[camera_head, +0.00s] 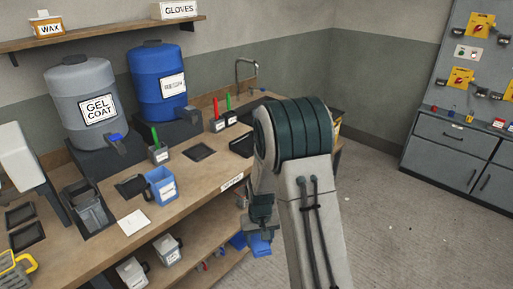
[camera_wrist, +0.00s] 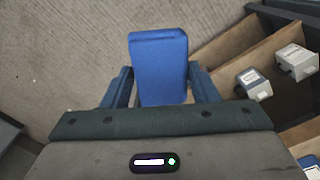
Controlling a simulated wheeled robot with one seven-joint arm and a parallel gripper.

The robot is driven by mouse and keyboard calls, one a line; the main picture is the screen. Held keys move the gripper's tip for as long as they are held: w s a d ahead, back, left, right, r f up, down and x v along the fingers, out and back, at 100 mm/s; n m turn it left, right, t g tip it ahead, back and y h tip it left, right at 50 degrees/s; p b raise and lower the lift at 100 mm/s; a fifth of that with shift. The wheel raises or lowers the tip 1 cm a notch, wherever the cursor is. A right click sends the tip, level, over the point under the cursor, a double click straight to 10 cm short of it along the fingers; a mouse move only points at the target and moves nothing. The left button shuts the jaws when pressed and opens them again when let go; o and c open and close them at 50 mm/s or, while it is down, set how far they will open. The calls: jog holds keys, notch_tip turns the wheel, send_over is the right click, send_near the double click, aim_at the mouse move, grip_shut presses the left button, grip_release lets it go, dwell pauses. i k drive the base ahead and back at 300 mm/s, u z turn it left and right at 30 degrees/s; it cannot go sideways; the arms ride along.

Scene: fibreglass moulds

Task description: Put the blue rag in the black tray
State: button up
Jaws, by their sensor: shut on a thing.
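The blue rag (camera_wrist: 158,62) is between the two fingers of my gripper (camera_wrist: 160,88) in the wrist view, as a folded, block-like blue shape. My gripper is shut on it. In the head view my gripper (camera_head: 262,232) hangs in front of the bench's front edge, below the top, with the blue rag (camera_head: 258,246) at its lower end. Several flat dark, tray-like squares lie on the bench: one in the middle (camera_head: 199,152) and two at the left (camera_head: 20,215). I cannot tell which one is the black tray.
The wooden bench (camera_head: 185,185) carries a gel coat drum (camera_head: 84,90), a resin drum (camera_head: 160,80), a blue labelled container (camera_head: 160,187), a dark bin (camera_head: 90,210) and brush pots (camera_head: 158,153). Its lower shelf (camera_head: 195,250) holds grey labelled containers. Open floor (camera_head: 400,230) lies right.

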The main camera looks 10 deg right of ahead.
aim_at(249, 146)
jog(key=z, duration=0.55)
jog(key=i, duration=1)
jog(key=z, duration=0.35)
